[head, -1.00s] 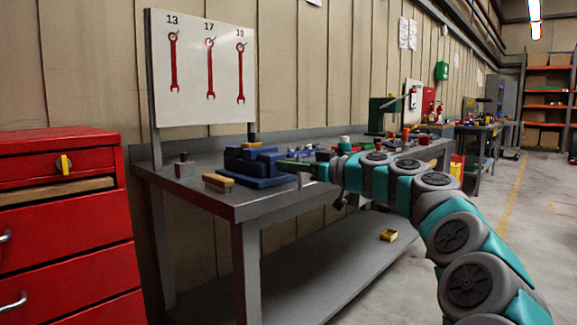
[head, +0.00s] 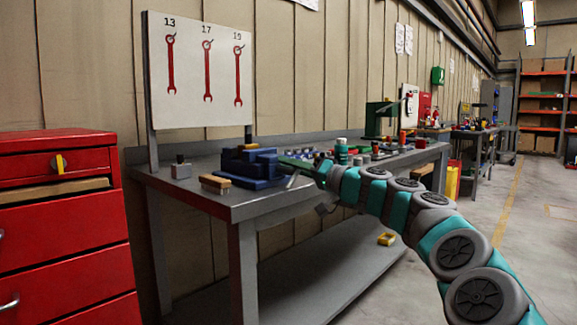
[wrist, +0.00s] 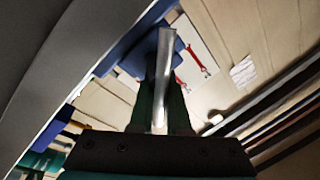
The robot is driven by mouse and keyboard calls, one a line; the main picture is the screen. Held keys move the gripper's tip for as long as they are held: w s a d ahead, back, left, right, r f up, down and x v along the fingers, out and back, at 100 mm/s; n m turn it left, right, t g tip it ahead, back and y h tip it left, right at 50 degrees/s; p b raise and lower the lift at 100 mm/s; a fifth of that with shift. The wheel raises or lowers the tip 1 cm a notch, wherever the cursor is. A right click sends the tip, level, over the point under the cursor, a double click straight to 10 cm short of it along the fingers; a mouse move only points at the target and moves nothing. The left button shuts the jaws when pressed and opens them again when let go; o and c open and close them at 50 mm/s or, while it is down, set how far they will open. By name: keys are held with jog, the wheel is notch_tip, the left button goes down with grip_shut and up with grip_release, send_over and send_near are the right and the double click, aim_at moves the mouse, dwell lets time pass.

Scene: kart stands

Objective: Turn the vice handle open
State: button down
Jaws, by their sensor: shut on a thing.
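The blue vice (head: 250,163) is on the front part of the grey workbench. In the wrist view its blue body (wrist: 138,60) shows beyond my fingers. The vice handle (wrist: 166,50) is a silver bar that runs lengthwise between my two dark green fingers. My gripper (wrist: 160,95) is shut on the handle. In the head view my gripper (head: 296,163) reaches in from the right beside the vice. A short grey piece of the handle (head: 292,181) shows below the fingers, slanted. My fingers hide part of the handle.
A wooden-topped block (head: 215,183) and a small grey block (head: 181,170) sit left of the vice on the workbench (head: 190,196). Bottles and small items stand behind my wrist. A red drawer cabinet (head: 70,235) is at the left. A yellow box (head: 386,239) lies on the lower shelf.

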jog(key=m, duration=0.2)
jog(key=m+t, duration=0.1)
jog(key=m, duration=0.2)
jog(key=shift+w+d+f+p, duration=0.15)
jog(key=shift+w+d+p, duration=0.05)
jog(key=shift+p, duration=0.15)
jog(key=shift+w+d+f+m+t+h+p, duration=0.1)
jog(key=shift+m+t+h+p, duration=0.15)
jog(key=shift+m, duration=0.6)
jog(key=shift+w+f+m+t+h+p, duration=0.1)
jog(key=shift+f+m+t+h, duration=0.15)
jog(key=shift+m, duration=0.65)
jog(key=shift+d+m+t+h+p, duration=0.1)
jog(key=shift+m+t+h+p, duration=0.15)
jog(key=shift+m, duration=0.6)
jog(key=shift+f+m, duration=0.1)
jog(key=shift+m, duration=0.2)
jog(key=c, duration=0.9)
grip_release()
jog(key=v, duration=0.7)
jog(key=shift+s+d+b, duration=0.2)
jog(key=shift+d+b, duration=0.05)
jog(key=shift+b, duration=0.15)
